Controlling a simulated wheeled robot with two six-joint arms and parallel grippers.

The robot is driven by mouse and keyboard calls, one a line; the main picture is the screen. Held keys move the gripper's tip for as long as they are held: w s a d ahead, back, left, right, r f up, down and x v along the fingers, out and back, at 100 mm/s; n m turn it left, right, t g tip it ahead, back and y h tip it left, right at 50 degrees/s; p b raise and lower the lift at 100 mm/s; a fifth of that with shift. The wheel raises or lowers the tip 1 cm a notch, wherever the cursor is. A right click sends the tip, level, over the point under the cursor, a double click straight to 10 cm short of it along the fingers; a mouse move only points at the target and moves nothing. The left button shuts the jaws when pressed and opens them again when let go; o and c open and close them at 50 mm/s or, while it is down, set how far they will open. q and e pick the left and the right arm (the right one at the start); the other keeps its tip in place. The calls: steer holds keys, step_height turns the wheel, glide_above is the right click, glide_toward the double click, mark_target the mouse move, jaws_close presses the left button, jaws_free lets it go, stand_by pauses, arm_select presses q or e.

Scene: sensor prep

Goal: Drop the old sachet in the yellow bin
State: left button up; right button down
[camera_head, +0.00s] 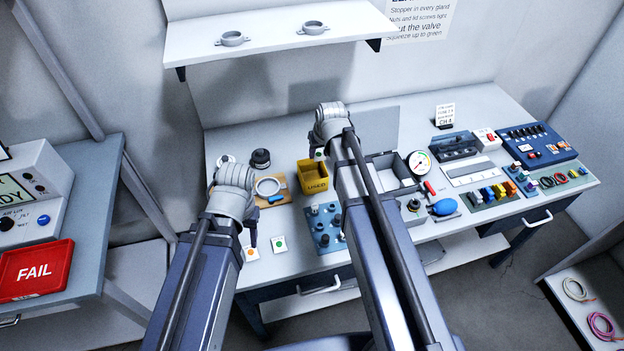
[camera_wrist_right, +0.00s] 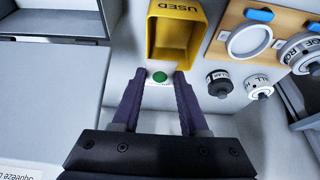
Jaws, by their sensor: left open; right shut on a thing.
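My right gripper (camera_wrist_right: 158,80) is shut on a small white sachet with a green dot (camera_wrist_right: 160,77), held between its fingertips. In the head view a bit of the held sachet (camera_head: 320,153) shows beside the right wrist; the arm hides the fingers. The yellow bin (camera_head: 308,172), marked USED, stands on the bench; in the right wrist view the yellow bin (camera_wrist_right: 158,42) is just beyond the fingertips. The sachet appears outside its opening. My left gripper (camera_head: 251,236) is open, near two flat sachets, one with an orange dot (camera_head: 250,254) and one with a green dot (camera_head: 279,244).
A wooden board with a white ring (camera_head: 268,187) lies left of the bin, near a black-topped jar (camera_head: 260,158). A blue block with dark knobs (camera_head: 326,228) is in front of the bin. A grey open tray (camera_head: 392,172) is to the right. A shelf (camera_head: 275,35) hangs above.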

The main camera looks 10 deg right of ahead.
mark_target(320, 160)
arm_select(q)
step_height(320, 160, down, 5)
steer(key=b, duration=0.4)
arm_select(e)
step_height(320, 160, down, 5)
steer(key=shift+r, duration=0.1)
arm_select(q)
steer(key=shift+r, duration=0.1)
arm_select(e)
steer(key=shift+c, duration=1.8)
jaws_free()
steer(key=shift+r, duration=0.1)
steer(key=p+v, duration=0.7)
steer(key=shift+s+r, duration=0.2)
steer(key=shift+r, duration=0.2)
arm_select(q)
step_height(320, 160, up, 7)
steer(key=shift+r, duration=0.15)
